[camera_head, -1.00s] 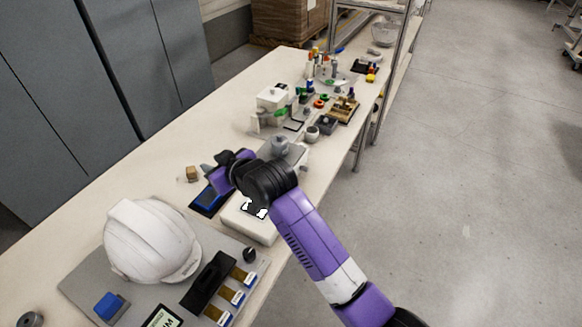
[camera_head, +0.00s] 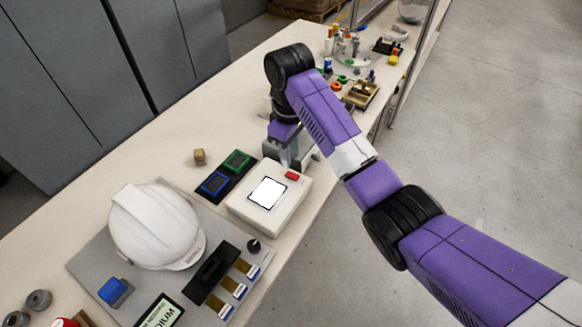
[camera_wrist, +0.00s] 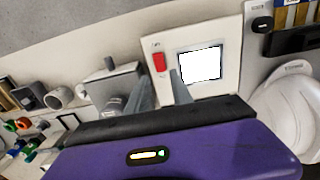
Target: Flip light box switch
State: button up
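The light box (camera_head: 243,208) is a low white box with a bright white square panel (camera_head: 267,194) on top. Its red switch (camera_head: 292,175) sits near the far right corner of the top. In the wrist view, the light box (camera_wrist: 215,50) lies ahead, with the red switch (camera_wrist: 158,62) left of the bright panel. My gripper (camera_wrist: 160,76) has its two fingers apart with nothing between them, the tips close to the switch's side of the box. Contact cannot be told. In the head view, my gripper's fingers are partly hidden at the box's far side.
A white helmet shell (camera_head: 155,225) rests on a grey board left of the box. A small brown block (camera_head: 199,156) stands behind. Several small items crowd the table's far end.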

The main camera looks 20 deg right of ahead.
aim_at(289, 174)
jog(key=shift+f, duration=3.05)
grip_shut()
